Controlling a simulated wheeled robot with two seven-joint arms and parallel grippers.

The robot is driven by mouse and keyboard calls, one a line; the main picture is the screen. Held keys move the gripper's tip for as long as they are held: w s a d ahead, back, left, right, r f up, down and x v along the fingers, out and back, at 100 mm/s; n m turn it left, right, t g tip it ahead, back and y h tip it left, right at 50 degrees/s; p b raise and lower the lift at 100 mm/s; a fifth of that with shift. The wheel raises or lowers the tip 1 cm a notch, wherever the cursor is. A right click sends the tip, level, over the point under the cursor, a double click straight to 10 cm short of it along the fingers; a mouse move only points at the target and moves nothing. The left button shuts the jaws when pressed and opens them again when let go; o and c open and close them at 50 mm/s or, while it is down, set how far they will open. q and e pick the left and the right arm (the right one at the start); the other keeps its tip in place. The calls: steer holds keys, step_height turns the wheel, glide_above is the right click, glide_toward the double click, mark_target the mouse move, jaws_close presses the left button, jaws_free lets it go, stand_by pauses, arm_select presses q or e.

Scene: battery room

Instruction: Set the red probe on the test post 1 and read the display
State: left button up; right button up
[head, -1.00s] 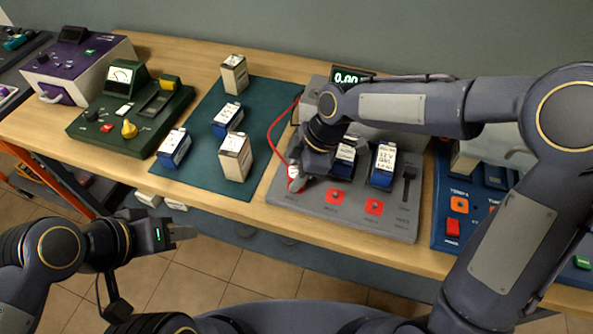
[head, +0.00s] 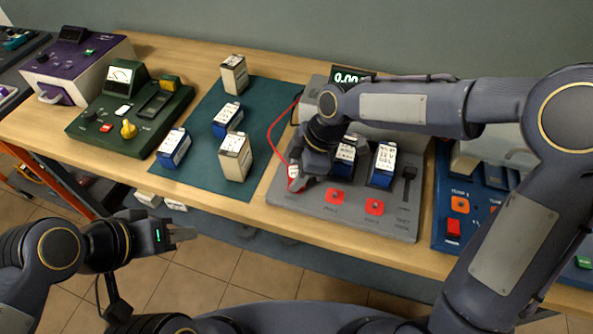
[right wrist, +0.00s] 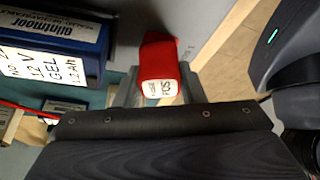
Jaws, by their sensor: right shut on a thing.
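My right gripper (head: 299,178) is shut on the red probe (right wrist: 160,70), held at the front left part of the grey tester (head: 283,190). The probe has a white label on its end, and a red lead (head: 272,135) runs to it. Two red pads with dark centres, left (head: 334,196) and right (head: 374,207), lie to the right of the probe, apart from it. Their printed labels are too small to read surely. The display (head: 350,76) at the back appears to show zeros, partly covered by my right arm. My left gripper (head: 185,235) is empty, in front of the table; its jaw gap is unclear.
Two blue batteries stand on the tester, the right one (head: 383,164) in clear view, the other (head: 344,157) partly hidden. A teal mat (head: 200,150) with several batteries lies left. A green device (head: 130,115) stands beyond it, and a blue device (head: 453,200) stands right of the tester.

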steer(key=shift+f+b, duration=0.5)
steer(key=shift+f, duration=0.1)
steer(key=o, duration=0.7)
steer(key=shift+r, duration=0.1)
steer(key=p+v, duration=0.7)
steer(key=v, duration=0.3)
steer(key=shift+d+r+p, duration=0.25)
steer(key=shift+r+p, duration=0.1)
steer(key=shift+p, duration=0.05)
